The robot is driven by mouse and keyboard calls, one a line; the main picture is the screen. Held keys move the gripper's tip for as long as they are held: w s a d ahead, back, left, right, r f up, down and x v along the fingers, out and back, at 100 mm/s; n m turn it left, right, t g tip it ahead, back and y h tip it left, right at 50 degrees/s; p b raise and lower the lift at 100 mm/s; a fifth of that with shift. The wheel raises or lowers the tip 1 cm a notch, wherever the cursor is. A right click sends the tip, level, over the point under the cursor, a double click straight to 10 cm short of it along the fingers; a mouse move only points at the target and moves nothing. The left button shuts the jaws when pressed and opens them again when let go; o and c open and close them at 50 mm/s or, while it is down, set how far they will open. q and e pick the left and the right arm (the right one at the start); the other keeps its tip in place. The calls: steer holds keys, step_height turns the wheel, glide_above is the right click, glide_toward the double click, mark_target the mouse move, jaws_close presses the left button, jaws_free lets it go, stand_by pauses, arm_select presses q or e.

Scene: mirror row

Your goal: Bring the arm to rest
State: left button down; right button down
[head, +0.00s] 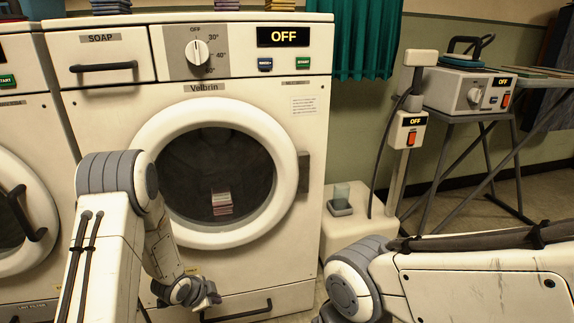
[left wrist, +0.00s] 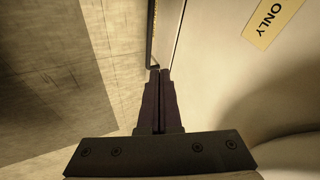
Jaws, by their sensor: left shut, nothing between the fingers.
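My left arm (head: 120,215) comes in from the left in the head view and bends down in front of the white washing machine (head: 290,150). My left gripper (head: 212,300) is low, near the machine's bottom handle (head: 237,311). In the left wrist view its two dark fingers (left wrist: 160,72) are together with nothing between them. They point down along the machine's front towards the floor. My right arm (head: 470,280) crosses the lower right of the head view. Its gripper is out of the picture.
The washer's round door (head: 287,190) is closed, with a folded stack showing at its glass. A second washer (head: 20,150) stands at the left.

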arm_select(q)
steer(key=s+d+r+n+g+y+p, duration=0.1)
steer(key=s+d+r+n+p, duration=0.1)
steer(key=s+d+r, duration=0.5)
steer(key=s+d+r+n+g+y+p, duration=0.1)
steer(key=d+r, duration=0.3)
steer(key=r, duration=0.8)
steer(key=s+d+r+n+g+p, duration=0.25)
steer(key=s+r, duration=0.35)
steer(key=s, duration=0.4)
steer(key=s+d+r+n+g+p, duration=0.1)
steer(key=s+d+r, duration=0.35)
steer(key=s, duration=0.55)
step_height(320, 180, up, 39)
steer(key=s+a+p, duration=0.1)
steer(key=p, duration=3.6)
steer(key=shift+s+h, duration=0.2)
steer(key=shift+h, duration=0.2)
steer(key=shift+f+m, duration=0.1)
steer(key=shift+m, duration=0.15)
